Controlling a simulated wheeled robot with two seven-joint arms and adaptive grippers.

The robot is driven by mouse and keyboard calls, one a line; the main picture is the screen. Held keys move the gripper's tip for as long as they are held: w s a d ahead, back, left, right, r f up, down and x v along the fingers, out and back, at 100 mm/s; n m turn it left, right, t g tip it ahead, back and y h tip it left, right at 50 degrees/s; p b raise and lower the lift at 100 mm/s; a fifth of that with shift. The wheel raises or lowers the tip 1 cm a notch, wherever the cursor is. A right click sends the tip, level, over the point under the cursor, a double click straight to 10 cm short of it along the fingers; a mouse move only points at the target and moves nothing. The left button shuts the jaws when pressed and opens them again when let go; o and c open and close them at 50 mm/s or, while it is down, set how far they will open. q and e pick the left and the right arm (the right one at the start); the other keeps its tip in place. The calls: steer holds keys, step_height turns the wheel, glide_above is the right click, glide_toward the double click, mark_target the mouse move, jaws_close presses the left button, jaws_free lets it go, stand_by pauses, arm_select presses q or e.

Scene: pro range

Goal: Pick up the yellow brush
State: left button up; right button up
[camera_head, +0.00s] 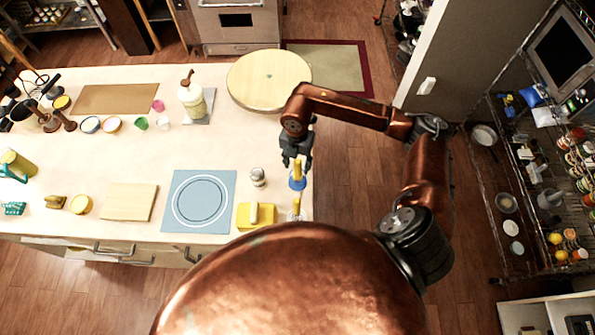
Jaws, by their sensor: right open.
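My right gripper (296,160) is above the right edge of the white counter (140,165), pointing down, with its jaws open. Directly below it, a yellow-handled brush (297,175) with a blue base stands upright. The top of its handle is at or between the fingertips; I cannot tell whether they touch. A second yellow-handled item (296,208) with a pale base stands just in front, near the counter's corner. My left gripper is not in view.
A yellow dish (257,216), a glass shaker (258,177) and a blue mat with a plate (170,222) lie to the left. A round wooden board (268,75) and a pump bottle (192,100) are farther back. Open floor (345,175) lies right of the counter.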

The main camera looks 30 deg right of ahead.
mark_target(297, 171)
steer(key=shift+f, duration=0.45)
steer(key=f+p, duration=0.1)
steer(key=f, duration=0.1)
steer(key=f+p, duration=0.1)
steer(key=f, duration=0.1)
steer(key=shift+w+d+f, duration=0.1)
steer(key=shift+d+f, duration=0.05)
steer(key=shift+d, duration=0.05)
steer(key=shift+f, duration=0.3)
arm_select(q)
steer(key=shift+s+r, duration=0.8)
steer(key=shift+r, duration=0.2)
arm_select(e)
steer(key=shift+c, duration=0.5)
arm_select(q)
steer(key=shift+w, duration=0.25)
arm_select(e)
jaws_close()
